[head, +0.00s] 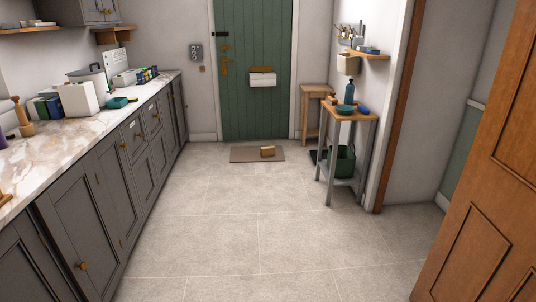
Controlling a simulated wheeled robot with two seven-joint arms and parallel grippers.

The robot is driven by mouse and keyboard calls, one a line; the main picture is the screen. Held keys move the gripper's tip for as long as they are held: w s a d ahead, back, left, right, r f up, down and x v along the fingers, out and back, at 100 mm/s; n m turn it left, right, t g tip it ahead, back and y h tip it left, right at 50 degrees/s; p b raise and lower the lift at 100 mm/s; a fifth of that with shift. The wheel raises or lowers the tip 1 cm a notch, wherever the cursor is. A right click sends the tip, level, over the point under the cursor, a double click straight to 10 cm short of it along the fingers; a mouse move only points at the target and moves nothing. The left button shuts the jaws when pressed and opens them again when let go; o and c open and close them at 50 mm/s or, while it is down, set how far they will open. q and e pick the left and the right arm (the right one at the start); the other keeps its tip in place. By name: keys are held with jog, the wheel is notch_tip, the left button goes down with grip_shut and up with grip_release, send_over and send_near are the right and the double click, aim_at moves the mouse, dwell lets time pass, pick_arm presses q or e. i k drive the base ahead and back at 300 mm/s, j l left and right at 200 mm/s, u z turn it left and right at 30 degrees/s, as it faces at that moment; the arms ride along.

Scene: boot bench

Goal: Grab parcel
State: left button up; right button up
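The parcel (267,151) is a small brown box. It lies on the grey-brown doormat (240,155) in front of the green door (253,110) at the far end of the room. It sits toward the right part of the mat. Neither of my grippers shows in the head view.
A marble counter (62,135) with grey cabinets runs along the left. A narrow wooden-topped stand (359,115) with a bottle and a green bucket (343,160) stands at the right. A wooden door (490,210) is at the near right. The tiled floor (225,215) between is clear.

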aim_at(269, 151)
jog(key=i+u, duration=0.25)
jog(key=i, duration=5.25)
jog(key=j+u, duration=0.05)
jog(key=j, duration=0.25)
